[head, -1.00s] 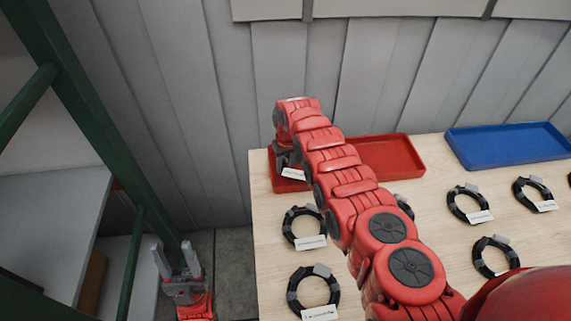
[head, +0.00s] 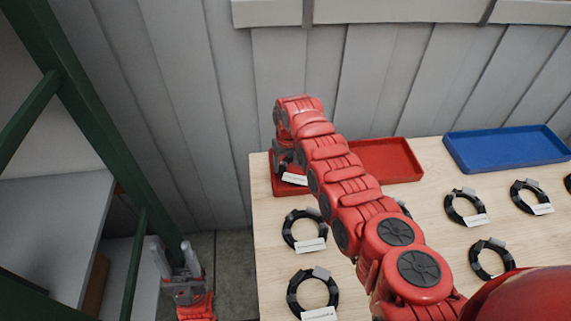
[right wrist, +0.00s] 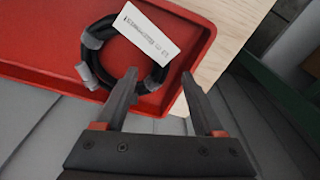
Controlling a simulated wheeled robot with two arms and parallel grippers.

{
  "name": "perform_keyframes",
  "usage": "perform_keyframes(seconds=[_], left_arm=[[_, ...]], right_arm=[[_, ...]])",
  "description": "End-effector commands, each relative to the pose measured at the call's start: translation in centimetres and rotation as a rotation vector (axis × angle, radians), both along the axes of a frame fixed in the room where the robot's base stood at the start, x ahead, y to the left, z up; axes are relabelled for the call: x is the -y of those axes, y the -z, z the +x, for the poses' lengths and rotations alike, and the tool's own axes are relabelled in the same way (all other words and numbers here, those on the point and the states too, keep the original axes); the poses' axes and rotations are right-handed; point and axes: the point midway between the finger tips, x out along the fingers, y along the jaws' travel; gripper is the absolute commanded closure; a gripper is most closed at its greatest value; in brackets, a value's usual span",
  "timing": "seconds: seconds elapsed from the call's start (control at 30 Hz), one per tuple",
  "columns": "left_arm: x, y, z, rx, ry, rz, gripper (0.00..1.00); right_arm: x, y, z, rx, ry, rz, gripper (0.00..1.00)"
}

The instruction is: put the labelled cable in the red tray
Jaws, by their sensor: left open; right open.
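The red tray (head: 385,160) sits at the back left of the wooden table. A coiled black cable with a white label (head: 295,179) lies in its left part. In the right wrist view the coil (right wrist: 155,77) rests on the tray floor (right wrist: 40,45), with its label (right wrist: 150,33) across the ring. My right gripper (right wrist: 159,74) is open, its fingers apart at the coil's near edge and not closed on it. In the head view the right arm hides part of the tray and coil. My left gripper (head: 178,263) is open and empty, left of the table.
Several other labelled coiled cables lie on the table (head: 268,255), such as one in front of the red tray (head: 290,232). A blue tray (head: 470,165) stands at the back right. A green-posted shelf (head: 60,195) is at the left, a wall behind.

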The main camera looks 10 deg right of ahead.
Motion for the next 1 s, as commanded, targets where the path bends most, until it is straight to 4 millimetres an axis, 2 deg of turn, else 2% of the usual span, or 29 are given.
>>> perform_keyframes(seconds=[0.5,0.7,1.0], left_arm=[[0.0,2.0,0.0,0.0,0.0,0.0,0.5],[0.0,2.2,0.0,0.0,0.0,0.0,0.5],[0.0,2.1,0.0,0.0,0.0,0.0,0.5]], right_arm=[[0.2,-7.9,-0.7,0.009,0.001,0.001,0.3],[0.3,-9.1,-1.0,0.004,0.0,0.0,0.3],[0.3,-9.1,-1.0,0.004,0.0,0.0,0.3]])
